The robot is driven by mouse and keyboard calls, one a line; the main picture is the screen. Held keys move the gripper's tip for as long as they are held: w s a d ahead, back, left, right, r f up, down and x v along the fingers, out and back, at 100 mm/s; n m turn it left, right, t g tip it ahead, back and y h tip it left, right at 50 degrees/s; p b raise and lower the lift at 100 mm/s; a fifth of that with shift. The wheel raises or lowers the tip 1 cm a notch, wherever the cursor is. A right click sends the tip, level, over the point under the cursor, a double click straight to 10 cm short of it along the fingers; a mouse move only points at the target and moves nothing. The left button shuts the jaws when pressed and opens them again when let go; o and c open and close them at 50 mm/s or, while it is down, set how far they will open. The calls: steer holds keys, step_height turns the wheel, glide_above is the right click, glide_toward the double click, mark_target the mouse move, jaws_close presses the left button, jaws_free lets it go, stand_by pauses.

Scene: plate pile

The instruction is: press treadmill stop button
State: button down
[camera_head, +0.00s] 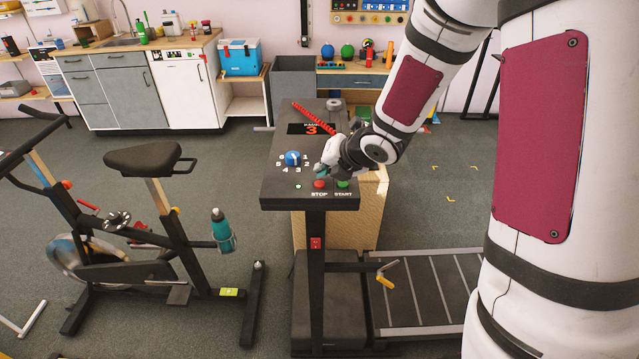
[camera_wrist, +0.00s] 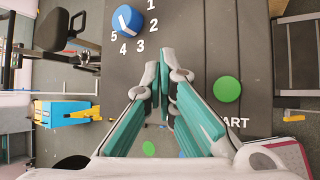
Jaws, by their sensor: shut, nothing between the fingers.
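The treadmill console (camera_head: 275,190) is a dark slanted panel with a lit red display. Its red stop button (camera_head: 319,183) sits above the word STOP near the lower edge. My gripper (camera_head: 321,171) is just above and behind this button, its fingers pointing down to the panel; I cannot tell whether they touch. In the wrist view my gripper (camera_wrist: 164,68) is shut and empty, its teal fingers side by side over the panel. The stop button does not show there and is probably hidden by the fingers. The green start button (camera_head: 343,183) is just right of it, also in the wrist view (camera_wrist: 227,89).
A blue numbered knob (camera_head: 292,158) stands upper left of the stop button, and shows in the wrist view (camera_wrist: 126,20). A red coiled cord (camera_head: 312,117) crosses the console's top. An exercise bike (camera_head: 150,160) stands to the left. The treadmill belt (camera_head: 430,290) lies lower right.

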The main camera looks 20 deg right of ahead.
mark_target(323, 183)
steer(key=shift+f, duration=0.1)
stand_by(0.6)
steer(key=shift+f+b, duration=0.35)
steer(key=shift+b, duration=0.15)
steer(key=shift+f+b, duration=0.4)
stand_by(0.8)
steer(key=shift+r, duration=0.1)
steer(key=shift+r+p, duration=0.65)
steer(key=shift+r, duration=0.1)
step_height(323, 183, up, 3)
steer(key=p, duration=0.3)
steer(key=shift+s+r, duration=0.1)
steer(key=shift+r+p, duration=0.85)
steer(key=shift+r, duration=0.05)
